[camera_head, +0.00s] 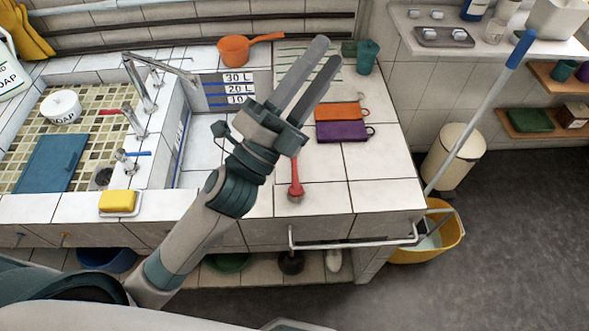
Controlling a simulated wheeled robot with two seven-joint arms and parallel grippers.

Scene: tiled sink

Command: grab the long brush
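A long pole with a blue grip (478,105) leans out of the yellow bucket (442,236) at the right. Its lower end is inside the bucket, and I cannot tell whether it is a brush or a mop. A short red-handled tool (295,182) lies on the tiled counter, partly behind my gripper. My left gripper (327,51) is above the counter, pointing up and to the right. Its two long fingers are apart with nothing seen between them, well left of the pole. My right gripper is not in view.
A towel rail (355,243) runs along the counter's front edge, near the bucket. A cream bin (455,155) stands behind the pole, below a wall shelf (480,48). Orange and purple cloths (342,131) lie on the counter. The floor at lower right is clear.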

